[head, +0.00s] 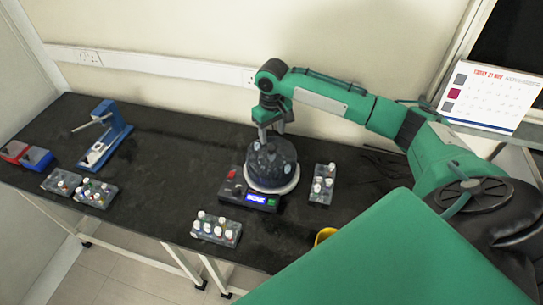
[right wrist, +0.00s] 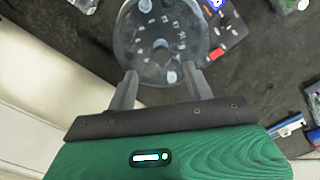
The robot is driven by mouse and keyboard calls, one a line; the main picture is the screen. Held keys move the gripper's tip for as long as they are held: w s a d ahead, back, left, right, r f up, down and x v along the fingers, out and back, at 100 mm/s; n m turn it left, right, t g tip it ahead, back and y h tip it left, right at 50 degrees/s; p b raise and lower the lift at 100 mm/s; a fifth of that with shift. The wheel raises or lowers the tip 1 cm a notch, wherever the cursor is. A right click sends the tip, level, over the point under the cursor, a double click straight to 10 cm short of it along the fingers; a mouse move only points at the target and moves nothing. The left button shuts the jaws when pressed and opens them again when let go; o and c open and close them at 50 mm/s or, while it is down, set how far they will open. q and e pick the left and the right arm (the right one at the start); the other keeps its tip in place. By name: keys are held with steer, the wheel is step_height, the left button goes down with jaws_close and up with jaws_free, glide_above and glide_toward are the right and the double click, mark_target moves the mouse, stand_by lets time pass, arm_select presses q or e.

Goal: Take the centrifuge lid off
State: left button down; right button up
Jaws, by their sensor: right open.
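The centrifuge (head: 229,190) stands on the black bench, with a red knob and a lit blue display on its front. Its dark, see-through domed lid (head: 272,168) sits over the round light rim. My right gripper (head: 271,132) points down from above at the top of the lid. In the right wrist view the lid (right wrist: 150,22) lies beyond the open fingers (right wrist: 161,73), with a dark round spot near its middle. The fingers stand apart with nothing visible held between them. I cannot tell whether they touch the lid. My left gripper is not in view.
Tube racks stand right (head: 322,184) and in front (head: 216,229) of the centrifuge. More racks (head: 80,188), a blue stand (head: 107,135) and red and blue boxes (head: 27,154) are at the left. A yellow item (head: 325,236) sits near the front edge. The bench between is clear.

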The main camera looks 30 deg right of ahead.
mark_target(272, 147)
steer(key=shift+f, duration=0.6)
steer(key=shift+a+f+p, duration=0.1)
steer(key=shift+f+p, duration=0.25)
steer(key=shift+p, duration=0.05)
step_height(272, 147, down, 4)
steer(key=shift+r+p, duration=0.15)
steer(key=shift+p, duration=0.55)
steer(key=shift+f, duration=0.35)
steer(key=shift+c, duration=0.2)
jaws_close()
